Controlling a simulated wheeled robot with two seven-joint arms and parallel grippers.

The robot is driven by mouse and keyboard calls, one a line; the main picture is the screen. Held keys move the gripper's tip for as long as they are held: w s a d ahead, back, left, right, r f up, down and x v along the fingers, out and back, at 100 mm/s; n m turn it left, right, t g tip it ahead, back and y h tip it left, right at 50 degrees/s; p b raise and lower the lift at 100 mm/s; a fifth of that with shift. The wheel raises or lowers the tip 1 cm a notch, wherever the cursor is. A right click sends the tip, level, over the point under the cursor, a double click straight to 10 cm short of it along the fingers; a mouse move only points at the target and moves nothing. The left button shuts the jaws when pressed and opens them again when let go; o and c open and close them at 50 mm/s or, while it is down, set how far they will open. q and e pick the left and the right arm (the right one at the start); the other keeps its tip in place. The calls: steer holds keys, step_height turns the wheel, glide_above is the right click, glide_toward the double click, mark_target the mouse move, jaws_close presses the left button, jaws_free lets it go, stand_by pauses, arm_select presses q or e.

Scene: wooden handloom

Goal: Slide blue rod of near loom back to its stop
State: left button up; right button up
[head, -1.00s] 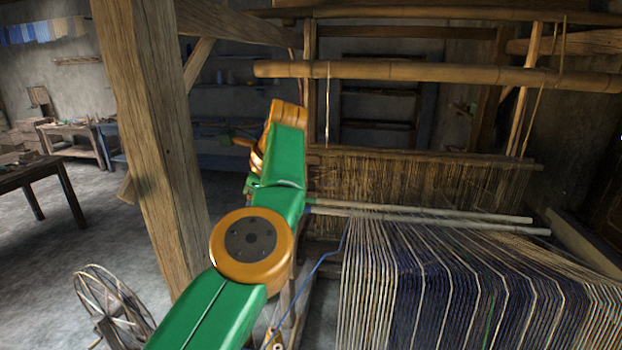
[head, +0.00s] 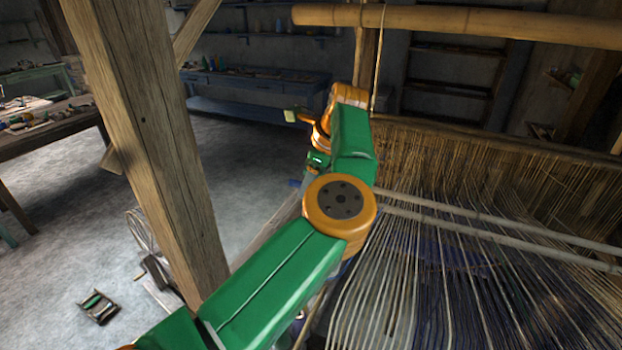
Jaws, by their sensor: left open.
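Two pale rods lie side by side across the loom's warp. The nearer one, the blue rod (head: 500,240), appears to line up with a small blue end that shows just left of my left arm; my arm hides the stretch between. The farther rod (head: 500,219) runs parallel behind it. The near loom's warp (head: 400,285) of pale and dark blue threads fills the lower right. My left gripper (head: 297,116) is open, beyond the wrist at the loom's left side, above and apart from the rods. Its fingers are small and partly hidden. My right gripper is out of view.
A thick wooden post (head: 150,140) stands left of my arm. A bamboo beam (head: 460,22) crosses the top right, with a cord hanging from it. A workbench (head: 50,135) stands far left. Floor between post and loom is largely open.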

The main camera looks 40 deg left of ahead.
arm_select(q)
steer(key=shift+w+f, duration=0.1)
steer(key=shift+w, duration=0.3)
steer(key=shift+c, duration=0.4)
steer(key=shift+s+d, duration=0.1)
steer(key=shift+s, duration=0.15)
steer(key=c, duration=0.7)
steer(key=shift+s+r, duration=0.1)
steer(key=shift+r, duration=0.1)
jaws_close()
steer(key=shift+w+f, duration=0.1)
steer(key=shift+w, duration=0.1)
